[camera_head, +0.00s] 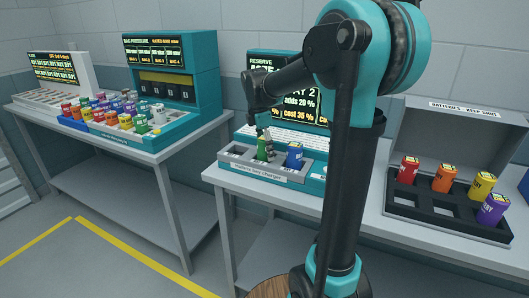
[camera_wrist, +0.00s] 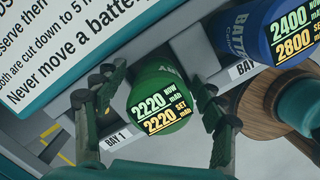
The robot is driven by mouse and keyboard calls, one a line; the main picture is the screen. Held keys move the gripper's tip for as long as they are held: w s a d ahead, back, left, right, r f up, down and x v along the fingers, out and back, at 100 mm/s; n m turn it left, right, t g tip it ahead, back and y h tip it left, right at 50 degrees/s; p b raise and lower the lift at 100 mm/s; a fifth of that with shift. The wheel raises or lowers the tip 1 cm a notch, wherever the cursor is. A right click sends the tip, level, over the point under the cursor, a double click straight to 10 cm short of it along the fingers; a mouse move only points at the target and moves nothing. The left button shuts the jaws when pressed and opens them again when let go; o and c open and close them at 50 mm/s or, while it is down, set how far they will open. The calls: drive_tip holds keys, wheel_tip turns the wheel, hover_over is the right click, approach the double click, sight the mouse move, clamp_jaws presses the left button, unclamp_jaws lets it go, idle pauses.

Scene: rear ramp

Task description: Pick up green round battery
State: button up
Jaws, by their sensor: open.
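The green round battery (camera_wrist: 150,82) stands in Bay 1 of the charger. Its label reads 2220 now and 2220 set. It also shows in the head view (camera_head: 263,150), in the left part of the charger (camera_head: 262,174). My gripper (camera_wrist: 160,90) is open, with one finger on each side of the green battery. I cannot tell whether the fingers touch it. In the head view my gripper (camera_head: 264,136) is right over the green battery and hides its top.
A blue battery (camera_head: 295,157) stands in Bay 2, close to the right of the green one. A case (camera_head: 405,211) with several coloured batteries lies at the right.

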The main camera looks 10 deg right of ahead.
drive_tip(key=c, duration=1.6)
drive_tip(key=shift+r, duration=0.2)
